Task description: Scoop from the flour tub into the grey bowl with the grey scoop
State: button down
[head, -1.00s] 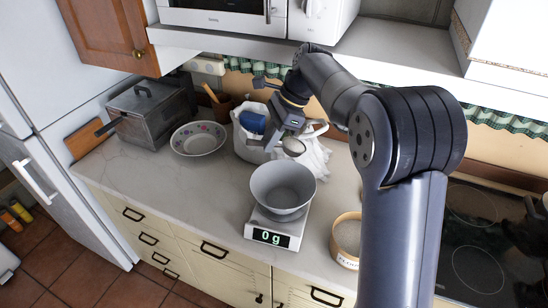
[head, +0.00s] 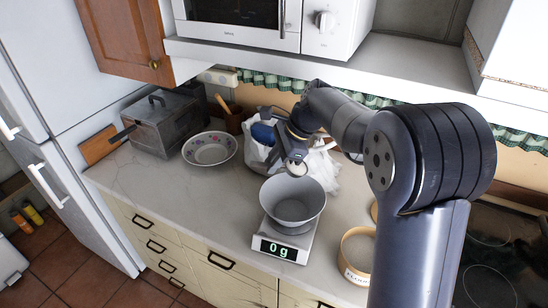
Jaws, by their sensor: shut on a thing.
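The flour tub (head: 346,268) is a round tan tub with lettering on its front, at the right of the counter in the head view. My arm hides its right side. The grey bowl (head: 290,213) stands upright on a scale (head: 279,250) that reads 0 g. My gripper (head: 293,157) is shut on the grey scoop (head: 297,169), just above and behind the bowl's back rim. The scoop is small in view and partly hidden by the gripper, so I cannot tell what is in it.
A patterned bowl (head: 209,149) and a grey metal box (head: 165,125) stand at the left. A white bag or container (head: 256,152) with something blue is behind my gripper. A tan rim (head: 374,211) shows beside my arm. The front left counter is clear.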

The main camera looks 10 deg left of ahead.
jog(key=shift+s+f+t, duration=0.1)
jog(key=shift+s+t, duration=0.05)
jog(key=shift+t, duration=0.55)
jog(key=b, duration=0.1)
jog(key=t+b, duration=0.1)
jog(key=b, duration=0.1)
jog(key=shift+s+a+f+y, duration=0.1)
jog(key=shift+f+y, duration=0.15)
jog(key=shift+y, duration=0.15)
jog(key=t+b, duration=0.1)
jog(key=b, duration=0.3)
jog(key=t+b, duration=0.1)
jog(key=b, duration=0.4)
jog(key=t+y+b, duration=0.1)
jog(key=t+b, duration=0.1)
jog(key=b, duration=0.2)
jog(key=shift+s+f+m, duration=0.25)
jog(key=shift+s+m, duration=0.05)
jog(key=shift+s, duration=0.1)
jog(key=shift+r, duration=0.15)
jog(key=shift+t+b, duration=0.4)
jog(key=shift+b, duration=0.55)
jog(key=shift+s+f+t+b, duration=0.2)
jog(key=shift+t+b, duration=0.2)
jog(key=shift+b, duration=0.6)
jog(key=shift+r+t+b, duration=0.1)
jog(key=shift+t+b, duration=0.2)
jog(key=shift+b, duration=0.25)
